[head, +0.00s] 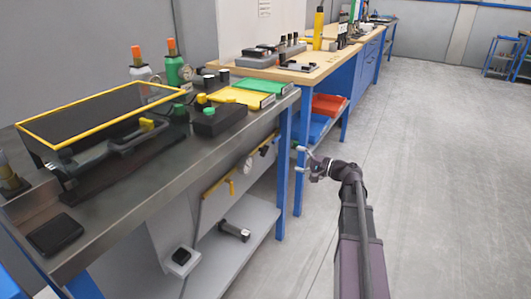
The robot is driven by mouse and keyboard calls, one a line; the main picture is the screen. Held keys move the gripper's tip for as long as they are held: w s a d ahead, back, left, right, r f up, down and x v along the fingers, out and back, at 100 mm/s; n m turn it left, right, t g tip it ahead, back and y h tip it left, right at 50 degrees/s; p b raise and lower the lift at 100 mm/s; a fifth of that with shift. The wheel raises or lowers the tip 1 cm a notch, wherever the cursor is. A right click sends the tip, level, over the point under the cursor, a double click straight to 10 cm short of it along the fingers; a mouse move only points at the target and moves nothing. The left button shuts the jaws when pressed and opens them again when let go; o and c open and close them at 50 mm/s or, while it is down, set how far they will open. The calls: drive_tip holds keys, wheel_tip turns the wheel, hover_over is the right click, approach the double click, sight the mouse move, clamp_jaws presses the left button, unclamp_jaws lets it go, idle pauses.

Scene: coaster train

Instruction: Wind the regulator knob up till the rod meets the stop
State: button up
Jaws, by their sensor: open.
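My gripper (301,159) is open and empty in the head view. It is in front of the bench's blue leg, over the aisle side, apart from the bench fittings. I cannot single out the regulator knob, the rod or the stop for certain at this size. A rail with small fittings runs under the bench's front edge, with a yellow handle (230,187) and a pale round part (248,166). A round gauge (186,73) stands by the green bottle (174,69) on the bench.
Red (327,104) and blue bins (312,126) sit beyond the leg. The floor at right (440,180) is clear.

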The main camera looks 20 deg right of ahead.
sight(265, 150)
drive_tip(key=m, duration=0.7)
drive_tip(key=s+m, duration=0.1)
drive_tip(key=m, duration=0.3)
drive_tip(key=shift+d+f, duration=0.15)
drive_tip(key=shift+f, duration=0.1)
drive_tip(key=shift+m, duration=0.3)
drive_tip(key=x, duration=1.3)
drive_tip(key=shift+w+a, duration=0.25)
drive_tip(key=shift+w, duration=0.05)
drive_tip(key=c, duration=1.1)
